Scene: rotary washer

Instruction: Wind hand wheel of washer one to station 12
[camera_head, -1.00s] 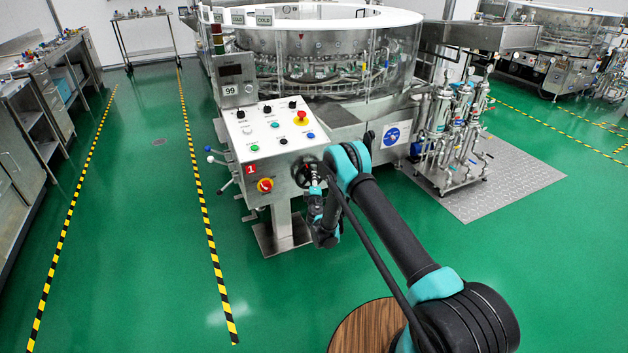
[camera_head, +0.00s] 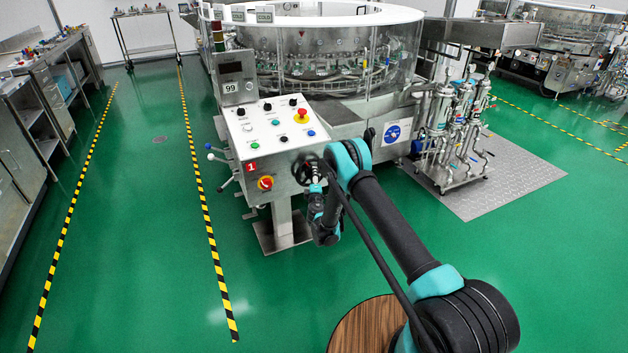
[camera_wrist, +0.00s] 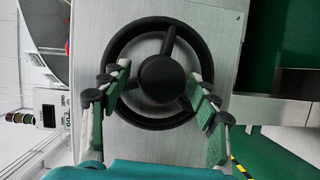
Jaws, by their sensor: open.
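Washer one (camera_head: 335,58) is a round, clear-walled machine with a sloped control panel (camera_head: 262,122) and a red "1" tag (camera_head: 251,167). Its black hand wheel (camera_head: 301,175) is on the panel's front face, partly hidden by my arm. In the wrist view the hand wheel (camera_wrist: 161,124) faces me, with a round hub and three spokes. My gripper (camera_wrist: 159,75) is open, its green-padded fingers on the left and right of the hub, overlapping the rim in the picture. I cannot tell whether they touch it. In the head view my gripper (camera_head: 315,175) is small at the wheel.
A dark display (camera_head: 230,68) stands above a "99" label; its reading is too small to tell. A pump unit (camera_head: 455,135) stands right. Green floor is free at left.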

